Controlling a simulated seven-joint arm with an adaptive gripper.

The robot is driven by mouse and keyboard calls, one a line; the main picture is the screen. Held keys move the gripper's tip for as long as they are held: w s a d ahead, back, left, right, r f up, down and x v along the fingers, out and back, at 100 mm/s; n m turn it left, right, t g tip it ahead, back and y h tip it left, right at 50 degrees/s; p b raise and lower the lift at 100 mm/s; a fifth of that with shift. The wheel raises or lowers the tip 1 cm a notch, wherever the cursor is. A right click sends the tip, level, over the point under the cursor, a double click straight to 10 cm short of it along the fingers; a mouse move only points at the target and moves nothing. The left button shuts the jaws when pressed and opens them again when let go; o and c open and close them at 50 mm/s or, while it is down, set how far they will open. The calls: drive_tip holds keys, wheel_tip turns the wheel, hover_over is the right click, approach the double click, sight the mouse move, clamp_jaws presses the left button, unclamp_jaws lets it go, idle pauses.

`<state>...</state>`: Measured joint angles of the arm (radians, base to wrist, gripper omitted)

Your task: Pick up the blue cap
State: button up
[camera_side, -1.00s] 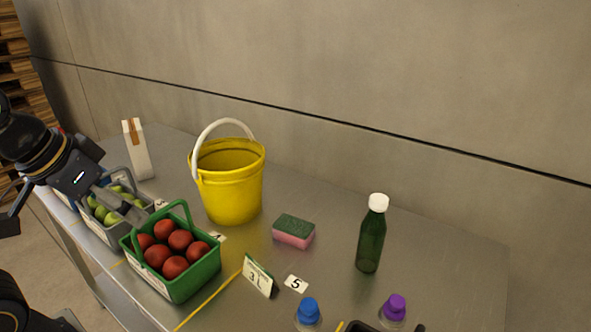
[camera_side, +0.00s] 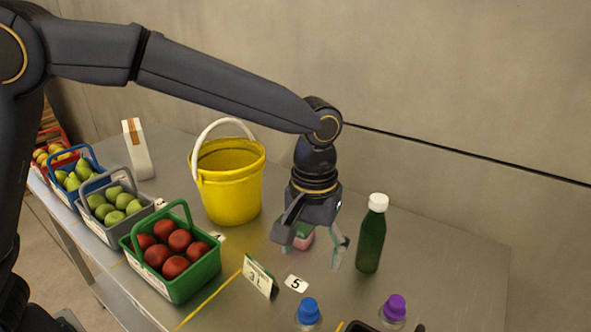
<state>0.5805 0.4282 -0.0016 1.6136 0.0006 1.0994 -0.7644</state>
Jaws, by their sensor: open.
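The blue cap (camera_side: 308,308) sits on a small clear container at the bottom middle of the side view, near the front of the table; the container's lower part is cut off by the picture edge. My gripper (camera_side: 312,252) points down over the table, behind the blue cap and apart from it. Its fingers are spread and open. The green and pink sponge (camera_side: 302,238) shows partly between and behind the fingers, mostly hidden by the gripper; I cannot tell if they touch it.
A green bottle (camera_side: 371,240) with a white cap stands close right of my gripper. A purple cap (camera_side: 394,306) is right of the blue one. A price sign (camera_side: 259,277), a yellow bucket (camera_side: 229,185) and a green basket (camera_side: 205,272) of red fruit stand left.

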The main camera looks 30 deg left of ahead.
sight(309, 305)
wheel_tip(309, 305, down, 11)
drive_tip(key=shift+s+d+f, duration=0.1)
drive_tip(key=shift+s, duration=0.05)
wheel_tip(309, 305, down, 6)
drive_tip(key=shift+r, duration=0.2)
drive_tip(key=shift+c, duration=0.2)
drive_tip(key=c, duration=1.3)
drive_tip(key=shift+r, duration=0.1)
